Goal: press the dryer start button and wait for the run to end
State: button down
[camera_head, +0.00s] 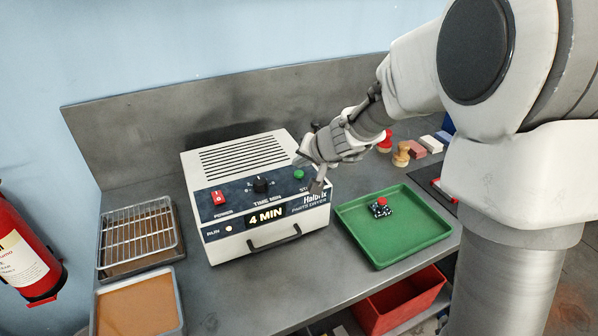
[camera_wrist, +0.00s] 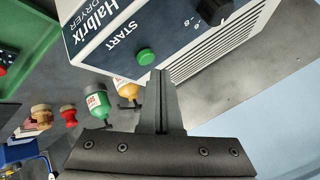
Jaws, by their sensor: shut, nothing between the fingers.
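The parts dryer (camera_head: 255,195) is a white box with a dark blue front panel. Its display (camera_head: 266,215) reads 4 MIN. The green start button (camera_head: 299,174) is at the panel's upper right and also shows in the wrist view (camera_wrist: 145,56), under the word START. A red power switch (camera_head: 218,197) and a black time knob (camera_head: 261,185) sit left of it. The run lamp (camera_head: 228,228) looks pale and bright. My gripper (camera_head: 318,186) is shut and empty in front of the panel's right end. In the wrist view its tips (camera_wrist: 160,72) are close beside the button; I cannot tell contact.
A green tray (camera_head: 350,222) with a small red-topped dark piece (camera_head: 381,203) stands right of the dryer. A wire rack (camera_head: 138,238) on a tray is at left. Bottles (camera_wrist: 97,103) and wooden-handled stamps (camera_head: 402,155) stand behind the tray. A red bin (camera_head: 400,305) is below the bench.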

jog(key=shift+r+p, duration=1.85)
jog(key=shift+r, duration=0.65)
jog(key=s+r+n, duration=0.2)
jog(key=s+r, duration=0.5)
jog(key=s, duration=0.1)
jog(key=s+d+g+h, duration=0.1)
jog(key=s+d, duration=0.2)
jog(key=s, duration=0.4)
jog(key=s+d+r+n+h, duration=0.1)
jog(key=s+d, duration=0.3)
jog(key=s, duration=0.4)
jog(key=s+d+g+h, duration=0.1)
jog(key=s+d, duration=0.3)
jog(key=s, duration=0.4)
jog(key=shift+d+r+g+h, duration=0.15)
jog(key=shift+g+h, duration=0.15)
jog(key=shift+h, duration=0.4)
dwell(1.7)
